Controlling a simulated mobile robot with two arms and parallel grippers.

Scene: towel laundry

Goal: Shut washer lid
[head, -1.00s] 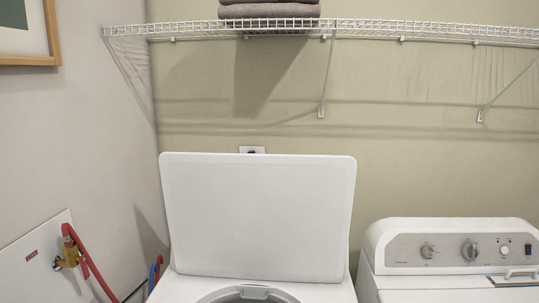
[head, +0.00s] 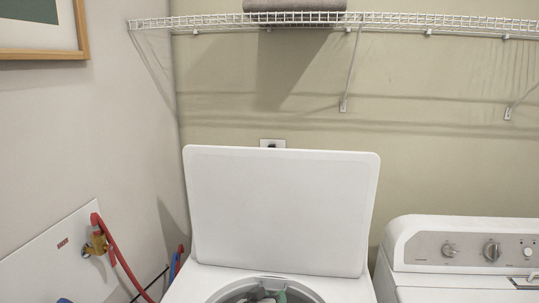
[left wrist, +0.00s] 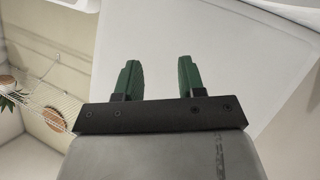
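The washer lid (head: 282,208) is a white panel standing raised, tilted back toward the wall behind the washer (head: 188,288). Below it the washer's round opening (head: 262,284) is partly in view, with some cloth inside. Neither gripper shows in the head view. In the left wrist view my left gripper (left wrist: 157,75) has two green fingers set apart with nothing between them. A large white panel (left wrist: 170,42) lies beyond the fingers; I cannot tell for sure that it is the lid.
A second white machine with knobs (head: 460,245) stands to the right. A wire shelf (head: 430,22) with folded grey towels (head: 295,10) hangs above. A red hose (head: 122,258) runs along the left wall, near the washer.

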